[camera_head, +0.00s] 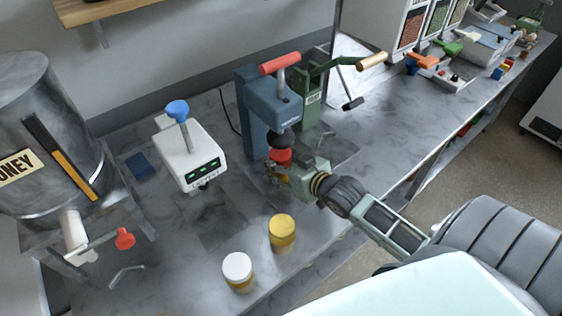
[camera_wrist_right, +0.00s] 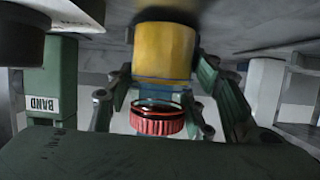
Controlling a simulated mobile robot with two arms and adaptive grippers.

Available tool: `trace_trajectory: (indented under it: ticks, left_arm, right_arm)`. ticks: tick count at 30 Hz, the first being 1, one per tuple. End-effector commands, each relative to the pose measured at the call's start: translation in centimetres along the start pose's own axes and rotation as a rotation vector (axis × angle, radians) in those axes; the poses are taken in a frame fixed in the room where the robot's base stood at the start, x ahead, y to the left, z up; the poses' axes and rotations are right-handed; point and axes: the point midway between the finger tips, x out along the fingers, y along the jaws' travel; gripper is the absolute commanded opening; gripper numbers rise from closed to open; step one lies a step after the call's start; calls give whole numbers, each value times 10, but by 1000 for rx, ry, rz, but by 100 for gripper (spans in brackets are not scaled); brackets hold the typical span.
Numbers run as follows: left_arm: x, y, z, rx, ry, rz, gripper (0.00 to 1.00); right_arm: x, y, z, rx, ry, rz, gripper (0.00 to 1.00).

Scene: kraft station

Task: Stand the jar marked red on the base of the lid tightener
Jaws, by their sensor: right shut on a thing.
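The jar with the red lid (camera_head: 281,157) is in my right gripper (camera_head: 278,174), whose fingers are shut on it. The jar's body is mostly hidden by the gripper in the head view. The wrist view shows the ribbed red lid (camera_wrist_right: 157,121) and a yellow body (camera_wrist_right: 164,50) between the fingers. The lid tightener appears to be the blue machine (camera_head: 262,108) with a red handle and dark round head. The red lid is just below that head. I cannot tell whether the jar touches the base, which is largely hidden. My left gripper is not in view.
A green machine (camera_head: 311,105) stands close on the right; its label BAND (camera_wrist_right: 41,104) shows in the wrist view. Yellow-lidded (camera_head: 282,229) and white-lidded (camera_head: 238,270) jars stand near the front edge. A white device (camera_head: 187,150) and honey tank (camera_head: 50,130) stand left.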

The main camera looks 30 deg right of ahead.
Motion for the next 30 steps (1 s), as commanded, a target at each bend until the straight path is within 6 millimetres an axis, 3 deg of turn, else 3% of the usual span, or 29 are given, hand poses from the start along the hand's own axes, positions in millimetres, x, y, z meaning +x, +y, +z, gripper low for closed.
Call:
trace_trajectory:
  ticks: [9,10,16,26,30]
  left_arm:
    - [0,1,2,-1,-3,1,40]
    - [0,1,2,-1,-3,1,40]
    - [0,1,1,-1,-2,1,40]
    - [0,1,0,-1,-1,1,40]
    - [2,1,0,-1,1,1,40]
  right_arm:
    - [1,0,1,-1,5,0,8]
    - [1,0,3,-1,1,0,50]
    - [1,0,2,-1,1,0,67]
    - [0,0,1,-1,2,0,67]
    - [-11,1,3,-1,0,1,67]
